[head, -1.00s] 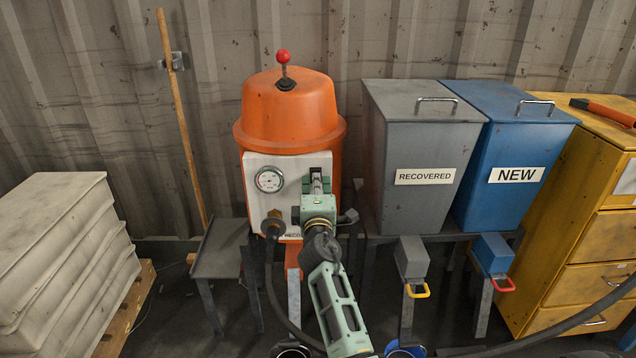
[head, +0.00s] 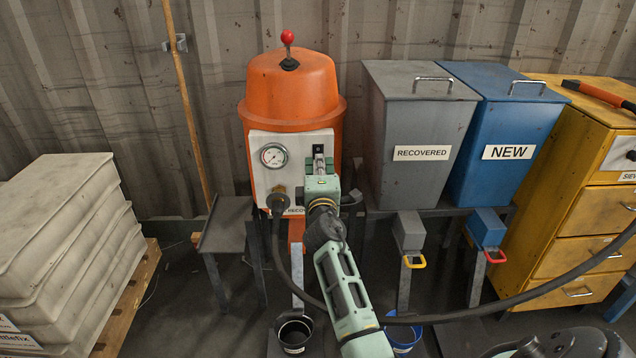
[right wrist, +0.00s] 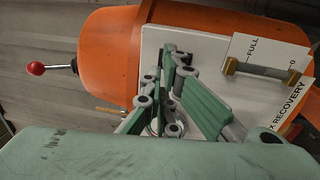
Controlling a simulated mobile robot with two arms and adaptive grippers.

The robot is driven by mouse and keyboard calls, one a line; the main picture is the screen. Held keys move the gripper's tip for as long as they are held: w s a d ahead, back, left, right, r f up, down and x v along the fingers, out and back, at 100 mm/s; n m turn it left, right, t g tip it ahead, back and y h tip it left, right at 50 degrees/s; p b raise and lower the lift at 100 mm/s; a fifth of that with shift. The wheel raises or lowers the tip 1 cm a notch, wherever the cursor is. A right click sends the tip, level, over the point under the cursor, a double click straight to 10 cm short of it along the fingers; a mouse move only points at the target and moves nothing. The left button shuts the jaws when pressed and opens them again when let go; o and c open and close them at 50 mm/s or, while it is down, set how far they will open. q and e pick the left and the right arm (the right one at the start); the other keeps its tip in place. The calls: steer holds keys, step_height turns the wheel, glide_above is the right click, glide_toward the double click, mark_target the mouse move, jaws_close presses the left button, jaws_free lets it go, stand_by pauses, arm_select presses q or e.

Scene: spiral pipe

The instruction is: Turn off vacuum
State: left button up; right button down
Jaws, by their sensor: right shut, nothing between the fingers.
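The vacuum (head: 290,90) is an orange drum with a domed top and a white front panel (head: 262,140). A lever with a red ball knob (head: 287,37) stands upright on its top, and this knob also shows in the right wrist view (right wrist: 36,68). The panel carries a round gauge (head: 273,155). My right gripper (head: 319,164) is shut and empty in front of the panel, right of the gauge and well below the red knob. It hides part of the panel; contact cannot be told. In the right wrist view its green fingers lie across the panel, beside a brass-ended bar (right wrist: 265,69). My left gripper is out of view.
A grey RECOVERED bin (head: 422,120) and a blue NEW bin (head: 510,120) stand to the right, before a yellow drawer cabinet (head: 570,215). White stacked sacks (head: 60,230) lie on a pallet at left. A dark hose (head: 520,298) curves below. A wooden pole (head: 182,90) leans behind.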

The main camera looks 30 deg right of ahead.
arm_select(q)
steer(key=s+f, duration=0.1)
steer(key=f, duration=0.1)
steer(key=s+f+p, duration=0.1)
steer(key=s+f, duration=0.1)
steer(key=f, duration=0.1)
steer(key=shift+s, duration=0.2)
arm_select(e)
steer(key=r+v, duration=0.1)
steer(key=v, duration=0.8)
steer(key=shift+r, duration=0.5)
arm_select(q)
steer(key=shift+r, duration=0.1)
arm_select(e)
steer(key=shift+s, duration=0.1)
